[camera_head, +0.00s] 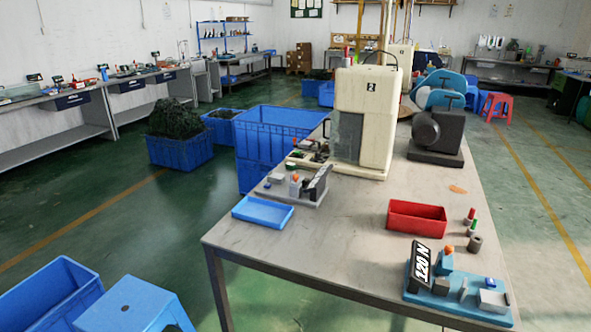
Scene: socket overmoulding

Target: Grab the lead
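No single lead can be made out with certainty. A dark green-black tangled heap (174,117), which may be leads, fills a blue crate (182,153) on the floor left of the workbench. A smaller dark heap (227,113) lies in another blue crate (222,134) behind it. Single strands are too small to tell apart. Neither of my grippers is in view.
The grey workbench (334,232) carries a cream machine (366,113), a blue tray (263,213), a red bin (416,218) and a blue fixture (456,290). A blue stool (134,305) and blue bin (45,295) stand at front left. Green floor (150,225) is clear between.

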